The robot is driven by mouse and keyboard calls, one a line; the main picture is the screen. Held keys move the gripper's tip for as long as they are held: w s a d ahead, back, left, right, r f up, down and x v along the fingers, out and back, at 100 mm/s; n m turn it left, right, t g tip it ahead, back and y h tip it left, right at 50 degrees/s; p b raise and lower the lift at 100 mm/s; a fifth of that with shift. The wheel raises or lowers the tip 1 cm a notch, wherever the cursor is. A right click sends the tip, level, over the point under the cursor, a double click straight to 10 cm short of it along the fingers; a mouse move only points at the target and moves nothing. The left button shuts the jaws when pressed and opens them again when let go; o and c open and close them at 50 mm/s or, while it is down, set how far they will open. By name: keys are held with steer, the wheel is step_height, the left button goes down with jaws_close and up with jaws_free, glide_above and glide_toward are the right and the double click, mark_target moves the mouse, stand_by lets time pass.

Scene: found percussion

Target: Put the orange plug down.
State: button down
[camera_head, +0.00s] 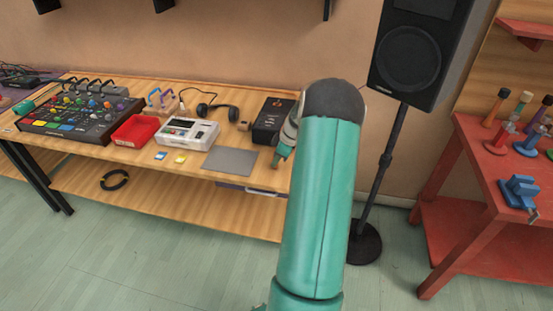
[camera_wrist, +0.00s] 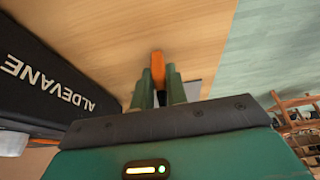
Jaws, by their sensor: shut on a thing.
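The orange plug (camera_wrist: 157,66) shows in the wrist view, standing out between my gripper's two green fingers. My gripper (camera_wrist: 159,78) is shut on it. Behind the plug in that view is the light wood of the workbench top; I cannot tell whether the plug touches it. In the head view my gripper (camera_head: 277,163) is at the right end of the workbench (camera_head: 190,174), just right of the grey mat (camera_head: 231,160). The plug cannot be made out there, and my arm hides part of that area.
A black box (camera_head: 272,121) stands close behind my gripper; a black box lettered ALDEVANE (camera_wrist: 45,75) is at the left in the wrist view. A speaker stand (camera_head: 381,180) is right of the bench.

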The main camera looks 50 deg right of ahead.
steer(key=shift+f, duration=0.1)
steer(key=c, duration=1.4)
jaws_free()
steer(key=v, duration=1.2)
